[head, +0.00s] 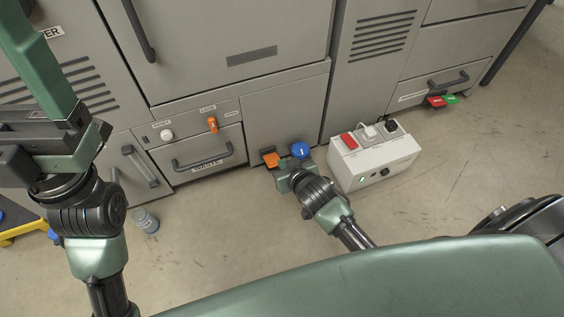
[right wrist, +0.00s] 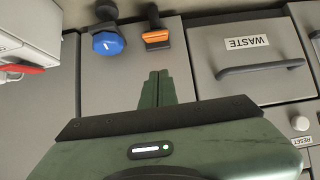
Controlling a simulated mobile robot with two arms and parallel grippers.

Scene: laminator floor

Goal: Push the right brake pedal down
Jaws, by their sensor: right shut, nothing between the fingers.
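Two low pedals stand side by side at the foot of the grey machine. The orange one (head: 271,159) is on the left and the round blue one (head: 300,150) on the right in the head view. In the right wrist view the blue pedal (right wrist: 107,43) is left of the orange pedal (right wrist: 155,36). I see no brake label. My right gripper (right wrist: 159,76) is shut and empty, its tips just short of the orange pedal in that view. I cannot tell whether they touch. My left gripper (head: 50,140) is raised at the left, its fingertips unclear.
A white control box (head: 375,165) with a red switch stands right of the pedals. The WASTE drawer (head: 205,155) is to their left. A red pedal (head: 436,101) and a green pedal (head: 451,98) sit farther right. A small can (head: 146,222) stands on the floor at left.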

